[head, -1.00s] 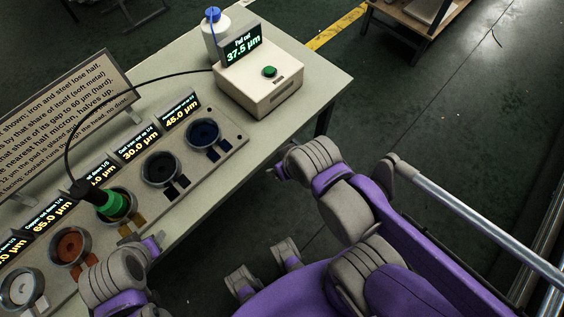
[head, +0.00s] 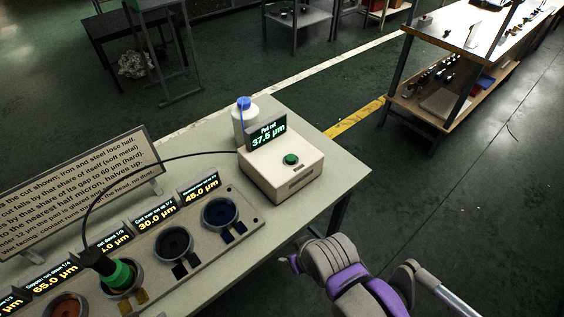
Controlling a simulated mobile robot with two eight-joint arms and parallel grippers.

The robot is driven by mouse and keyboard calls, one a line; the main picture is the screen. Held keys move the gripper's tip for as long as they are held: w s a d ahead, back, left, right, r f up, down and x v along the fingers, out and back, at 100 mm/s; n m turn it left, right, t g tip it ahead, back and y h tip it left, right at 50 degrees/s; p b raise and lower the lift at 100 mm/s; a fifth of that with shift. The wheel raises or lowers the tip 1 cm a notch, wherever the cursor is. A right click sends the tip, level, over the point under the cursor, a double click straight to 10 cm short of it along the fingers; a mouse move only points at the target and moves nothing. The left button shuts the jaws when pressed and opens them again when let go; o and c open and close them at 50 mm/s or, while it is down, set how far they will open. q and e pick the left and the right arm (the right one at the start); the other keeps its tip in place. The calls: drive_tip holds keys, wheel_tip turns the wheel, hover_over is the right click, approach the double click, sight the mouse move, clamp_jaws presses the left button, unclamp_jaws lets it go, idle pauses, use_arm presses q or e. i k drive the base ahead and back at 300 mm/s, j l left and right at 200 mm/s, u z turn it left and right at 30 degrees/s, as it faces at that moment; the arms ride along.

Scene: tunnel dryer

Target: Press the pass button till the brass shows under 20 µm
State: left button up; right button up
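The green pass button (head: 291,159) sits on top of a pale control box (head: 280,178) near the table's right end. The box's display (head: 267,133) reads "Pad cut 37.5 µm". A green pad head (head: 119,273) with a black top and cable sits in a cup in the row. Brass-coloured tabs (head: 133,298) lie in front of that cup. The display behind it (head: 113,247) is partly covered by the head; only ".0 µm" reads clearly. My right arm shows at the lower right, apart from the box, with no gripper fingers I can make out. My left arm is out of view.
Two dark cups right of the head have displays reading 30.0 µm (head: 156,217) and 45.0 µm (head: 199,188). A copper-coloured cup (head: 66,308) has 65.0 µm. A printed sign (head: 82,190) and a blue-capped white bottle (head: 244,122) stand behind. The table's right end is clear.

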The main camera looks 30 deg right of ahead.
sight(290, 159)
drive_tip(key=k+l+u, duration=0.1)
drive_tip(key=l+u, duration=0.25)
drive_tip(key=k+l+u, duration=0.15)
drive_tip(key=l+u, duration=0.25)
drive_tip(key=k+l+u, duration=0.15)
drive_tip(key=u, duration=0.2)
drive_tip(key=k+l+u, duration=0.2)
drive_tip(key=u, duration=0.15)
drive_tip(key=l, duration=0.1)
